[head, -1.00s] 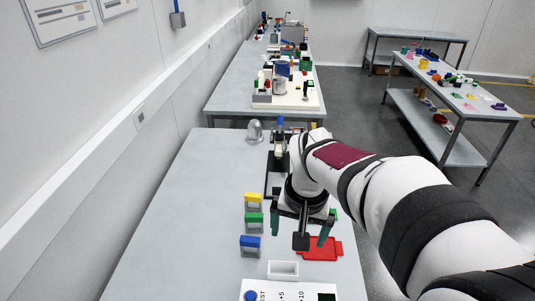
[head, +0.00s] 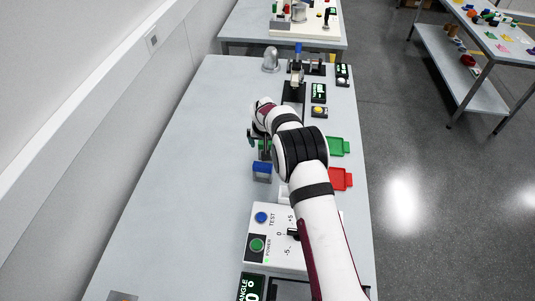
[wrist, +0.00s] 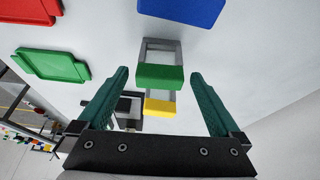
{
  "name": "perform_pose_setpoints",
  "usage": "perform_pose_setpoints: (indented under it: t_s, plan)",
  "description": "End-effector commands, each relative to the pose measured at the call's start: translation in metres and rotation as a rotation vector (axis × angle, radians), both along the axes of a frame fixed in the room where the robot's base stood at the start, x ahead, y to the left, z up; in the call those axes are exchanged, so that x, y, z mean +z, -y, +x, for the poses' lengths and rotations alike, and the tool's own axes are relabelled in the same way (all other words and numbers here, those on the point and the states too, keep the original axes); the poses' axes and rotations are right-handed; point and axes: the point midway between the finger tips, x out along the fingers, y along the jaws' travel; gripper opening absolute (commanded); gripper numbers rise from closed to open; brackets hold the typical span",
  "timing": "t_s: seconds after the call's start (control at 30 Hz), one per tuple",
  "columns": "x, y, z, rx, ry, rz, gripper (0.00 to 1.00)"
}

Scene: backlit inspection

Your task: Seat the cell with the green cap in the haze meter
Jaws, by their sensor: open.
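The cell with the green cap (wrist: 159,76) has a grey, window-like frame and stands between the fingers in the wrist view. In the head view, my arm and gripper mostly hide it. My gripper (wrist: 158,80) is open, with one green finger on each side of the cell and visible gaps to both. In the head view, my gripper (head: 258,142) is low over the table, behind the blue-capped cell (head: 262,166). The yellow-capped cell (wrist: 160,107) shows just beyond the green one in the wrist view. I cannot tell for sure which device is the haze meter.
A green tray (head: 338,146) and a red tray (head: 341,178) lie right of my arm. A white control panel (head: 259,219) is nearer. Black instruments with displays (head: 319,93) stand at the far end by a grey dome (head: 271,60).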

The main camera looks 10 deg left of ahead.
Motion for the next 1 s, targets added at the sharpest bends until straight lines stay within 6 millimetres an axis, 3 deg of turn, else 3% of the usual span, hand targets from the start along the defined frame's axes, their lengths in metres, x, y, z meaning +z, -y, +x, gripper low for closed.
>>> perform_pose_setpoints:
  t_s: [0.1,0.33,0.87,0.9,1.0]
  plan:
    - [-0.0151,0.0002,0.0063,-0.001,0.000,0.000,1.00]
    - [-0.0164,0.0002,0.0074,-0.001,0.001,0.000,1.00]
    - [-0.0162,0.0002,0.0072,-0.001,0.000,0.000,0.05]
    - [-0.0161,0.0002,0.0071,-0.001,0.000,0.000,0.00]
    - [-0.0158,0.0001,0.0073,-0.001,0.001,0.000,0.00]
